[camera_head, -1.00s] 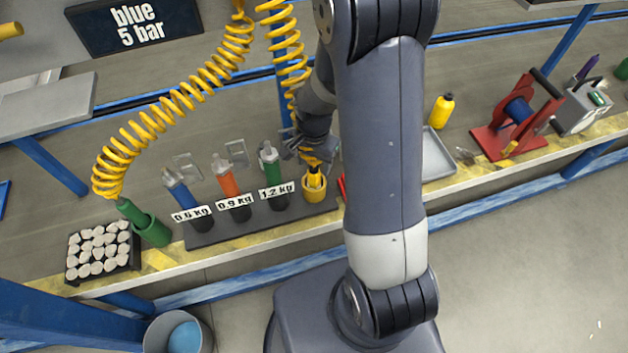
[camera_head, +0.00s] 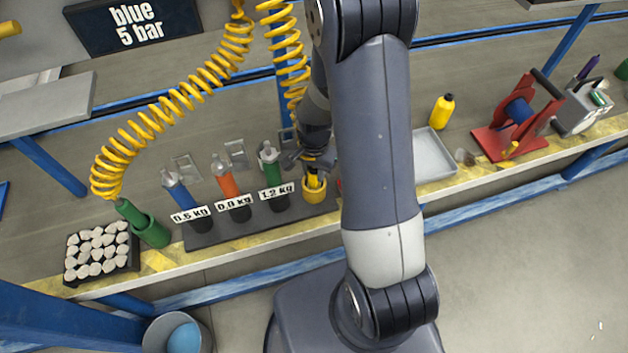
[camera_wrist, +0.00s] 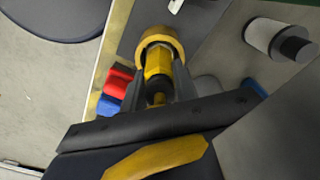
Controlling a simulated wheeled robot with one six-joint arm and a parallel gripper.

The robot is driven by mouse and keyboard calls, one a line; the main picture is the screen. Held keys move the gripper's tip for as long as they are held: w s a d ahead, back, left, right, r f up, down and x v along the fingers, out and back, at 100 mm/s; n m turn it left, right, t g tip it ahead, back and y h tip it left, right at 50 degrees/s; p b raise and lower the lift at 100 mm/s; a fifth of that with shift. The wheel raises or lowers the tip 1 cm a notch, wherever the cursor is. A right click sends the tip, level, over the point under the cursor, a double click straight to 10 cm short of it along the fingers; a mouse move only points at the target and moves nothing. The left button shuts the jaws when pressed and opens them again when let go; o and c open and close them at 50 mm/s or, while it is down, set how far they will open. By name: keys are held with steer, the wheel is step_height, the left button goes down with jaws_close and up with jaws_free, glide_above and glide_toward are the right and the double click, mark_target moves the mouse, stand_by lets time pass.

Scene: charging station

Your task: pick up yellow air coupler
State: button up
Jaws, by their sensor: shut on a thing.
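The yellow air coupler (camera_head: 314,180) stands in a yellow cup-shaped holder (camera_head: 313,196) at the right end of the dark cylinder rack. In the wrist view the coupler (camera_wrist: 157,66) shows as a yellow body with a black part, its far end inside the yellow holder ring (camera_wrist: 160,40). My gripper (camera_head: 317,163) reaches down onto the coupler from above. In the wrist view my gripper (camera_wrist: 163,85) has a dark finger on each side of the coupler and is shut on it. My fingers hide part of the coupler.
Blue, orange (camera_head: 229,183) and green (camera_head: 272,176) cylinders with weight labels stand left of the holder. A coiled yellow hose (camera_head: 160,115) hangs to a green coupler in a green holder (camera_head: 153,232). A grey tray (camera_head: 434,158) and red reel (camera_head: 515,122) are at the right.

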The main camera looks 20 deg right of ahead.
jaws_close()
steer(key=shift+r, duration=0.1)
